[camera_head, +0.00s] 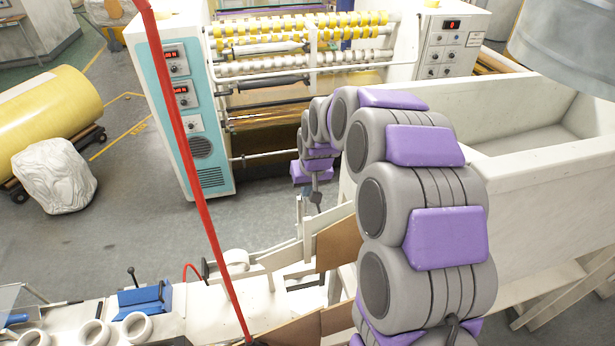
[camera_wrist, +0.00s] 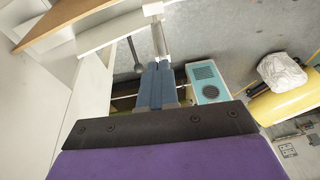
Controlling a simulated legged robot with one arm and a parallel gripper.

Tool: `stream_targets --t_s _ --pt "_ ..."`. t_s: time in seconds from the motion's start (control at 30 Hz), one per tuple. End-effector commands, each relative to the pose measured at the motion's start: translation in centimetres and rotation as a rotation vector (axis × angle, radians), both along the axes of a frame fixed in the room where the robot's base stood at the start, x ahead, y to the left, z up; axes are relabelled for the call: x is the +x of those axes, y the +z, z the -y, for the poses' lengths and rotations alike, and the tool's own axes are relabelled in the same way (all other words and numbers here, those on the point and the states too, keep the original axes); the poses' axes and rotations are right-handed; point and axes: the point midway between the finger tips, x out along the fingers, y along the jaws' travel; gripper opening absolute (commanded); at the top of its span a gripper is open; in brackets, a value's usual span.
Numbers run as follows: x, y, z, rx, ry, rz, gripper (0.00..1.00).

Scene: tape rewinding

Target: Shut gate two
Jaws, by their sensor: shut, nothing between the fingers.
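Brown gate-like panels stand along the white conveyor frame (camera_head: 268,283): one brown panel (camera_head: 336,243) at its far end and another brown panel (camera_head: 292,330) nearer me. I cannot tell which of them is gate two. In the wrist view a brown panel (camera_wrist: 75,20) runs along the top left, beside a white bar (camera_wrist: 112,30). My gripper (camera_head: 316,203) hangs at the end of my purple and grey arm, just beyond the far panel. In the wrist view my gripper (camera_wrist: 155,66) shows its blue-grey fingers together and empty, close to the white bar's end and apart from the brown panel.
A large white bin (camera_head: 540,165) stands right of my arm. A winding machine (camera_head: 300,60) with a teal side panel stands behind. A red strap (camera_head: 190,160) crosses the view. White tape rolls (camera_head: 95,332) and a blue block (camera_head: 145,298) lie at lower left.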

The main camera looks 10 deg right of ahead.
Motion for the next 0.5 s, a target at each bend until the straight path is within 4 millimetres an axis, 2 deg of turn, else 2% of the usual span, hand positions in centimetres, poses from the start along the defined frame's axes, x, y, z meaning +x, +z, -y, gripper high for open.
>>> stream_targets --t_s 0.5 --pt "-0.02 -0.86 -0.2 -0.001 0.001 0.0 0.0"
